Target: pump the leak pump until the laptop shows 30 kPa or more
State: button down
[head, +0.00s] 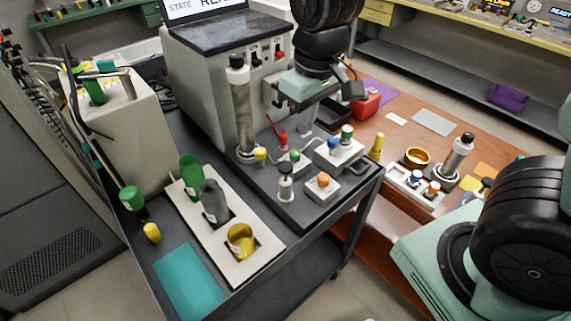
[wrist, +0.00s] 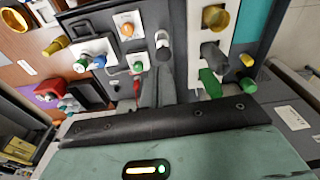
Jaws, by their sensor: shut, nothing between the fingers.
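The laptop (head: 215,32) stands on the grey cabinet at the top. Its screen is cut off by the frame edge; "STATE" and part of a word show, and no kPa figure is visible. A tall grey cylinder with a black knob (head: 240,105) stands upright on the cart. A short pale plunger with a black top (head: 286,185) stands nearer the front, also in the wrist view (wrist: 162,46). No label tells me which is the leak pump. My gripper (head: 305,122) is shut and empty, pointing down above the cart, right of the tall cylinder. Its dark fingers show in the wrist view (wrist: 163,80).
A white tray (head: 262,262) with green, grey and yellow vessels lies at the cart's front.

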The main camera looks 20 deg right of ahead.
jog(key=shift+s+r, duration=0.15)
jog(key=shift+r, duration=1.15)
dwell(0.5)
